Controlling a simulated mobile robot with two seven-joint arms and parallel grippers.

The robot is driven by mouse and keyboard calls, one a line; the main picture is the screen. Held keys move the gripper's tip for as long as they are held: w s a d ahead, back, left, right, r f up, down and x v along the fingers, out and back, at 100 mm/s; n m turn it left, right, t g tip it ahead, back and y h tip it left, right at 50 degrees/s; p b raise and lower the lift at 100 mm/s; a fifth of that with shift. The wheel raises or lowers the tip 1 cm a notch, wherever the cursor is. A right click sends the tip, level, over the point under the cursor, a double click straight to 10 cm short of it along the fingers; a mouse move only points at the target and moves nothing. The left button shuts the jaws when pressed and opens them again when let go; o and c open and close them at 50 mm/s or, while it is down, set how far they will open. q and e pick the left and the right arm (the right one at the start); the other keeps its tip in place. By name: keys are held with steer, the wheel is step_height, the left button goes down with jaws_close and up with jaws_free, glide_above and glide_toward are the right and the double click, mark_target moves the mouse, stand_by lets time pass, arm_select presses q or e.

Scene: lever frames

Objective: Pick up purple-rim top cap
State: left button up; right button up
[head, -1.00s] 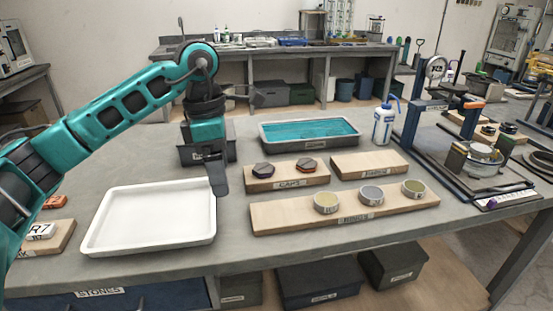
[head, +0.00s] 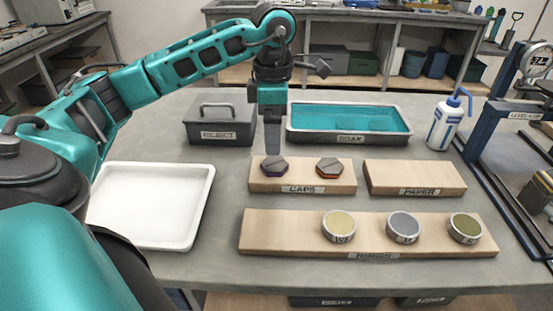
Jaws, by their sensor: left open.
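The purple-rim top cap (head: 273,167) is a dark hexagonal cap with a thin purple edge. My right gripper is not in view.
A white tray (head: 205,190) lies to the left. A grey lidded REJECT box (head: 220,127) and a SOAK basin (head: 300,132) stand behind. The PAPER block (head: 414,178) is at right, and the RINGS board (head: 290,232) with several round rings is in front. A wash bottle (head: 444,125) stands back right.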

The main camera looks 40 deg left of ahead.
mark_target(275, 163)
arm_select(q)
step_height(275, 163, down, 8)
steer(key=shift+w+r, duration=0.1)
steer(key=shift+r, duration=0.05)
stand_by(0.3)
steer(key=shift+c, duration=0.2)
steer(key=shift+r, duration=0.1)
steer(key=c, duration=1.3)
